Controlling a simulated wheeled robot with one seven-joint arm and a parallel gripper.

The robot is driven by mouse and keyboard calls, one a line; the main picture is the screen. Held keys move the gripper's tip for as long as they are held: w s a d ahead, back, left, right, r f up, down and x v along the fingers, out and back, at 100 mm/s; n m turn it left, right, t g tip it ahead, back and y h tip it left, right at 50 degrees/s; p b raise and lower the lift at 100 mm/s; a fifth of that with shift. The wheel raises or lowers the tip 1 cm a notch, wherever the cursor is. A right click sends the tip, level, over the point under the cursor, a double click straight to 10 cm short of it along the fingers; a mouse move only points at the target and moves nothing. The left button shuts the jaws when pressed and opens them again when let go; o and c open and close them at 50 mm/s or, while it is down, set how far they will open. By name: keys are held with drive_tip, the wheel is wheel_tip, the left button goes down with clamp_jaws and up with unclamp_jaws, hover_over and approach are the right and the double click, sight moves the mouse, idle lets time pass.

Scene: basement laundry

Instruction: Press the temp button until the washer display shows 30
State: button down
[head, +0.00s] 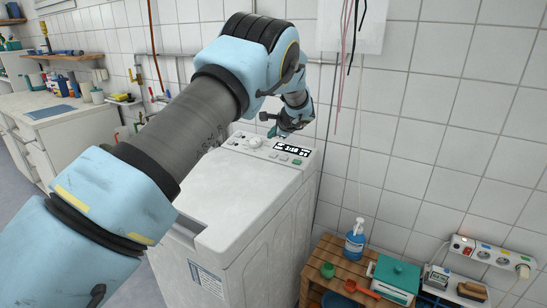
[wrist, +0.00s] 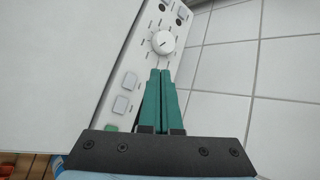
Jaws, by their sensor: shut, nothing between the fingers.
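The white washer (head: 250,190) stands against the tiled wall, with a control panel along its back edge. The dark display (head: 291,149) is lit with white characters too small for me to read; it does not show in the wrist view. A round white dial (wrist: 163,42) and two grey square buttons (wrist: 131,81) (wrist: 121,104) show in the wrist view, with part of a green button (wrist: 111,127) below. Button labels are unreadable. My gripper (wrist: 160,72) is shut and empty, its green fingertips over the panel beside the dial. I cannot tell whether they touch it.
A wooden shelf (head: 332,246) right of the washer holds a blue soap bottle (head: 354,240) and a teal box (head: 395,274). A power strip (head: 490,254) is on the wall. Cords hang from above, right of my wrist. A counter (head: 60,122) stands at left.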

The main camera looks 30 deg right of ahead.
sight(272, 153)
drive_tip(key=f, duration=0.1)
drive_tip(key=f+b, duration=0.1)
drive_tip(key=f, duration=0.1)
drive_tip(key=d+f, duration=0.1)
drive_tip(key=f, duration=0.1)
drive_tip(key=shift+w+b, duration=0.3)
drive_tip(key=shift+w, duration=0.05)
drive_tip(key=shift+w+d+f+b, duration=0.15)
drive_tip(key=shift+d+f+b, duration=0.2)
drive_tip(key=shift+f, duration=0.3)
idle(1.2)
drive_tip(key=shift+f+b, duration=0.4)
drive_tip(key=shift+b, duration=0.1)
drive_tip(key=shift+w+d+f+b, duration=0.1)
drive_tip(key=shift+d+f+b, duration=0.05)
drive_tip(key=shift+f+b, duration=0.25)
idle(0.4)
drive_tip(key=shift+r, duration=0.2)
drive_tip(key=shift+a+r, duration=0.2)
drive_tip(key=shift+r, duration=0.4)
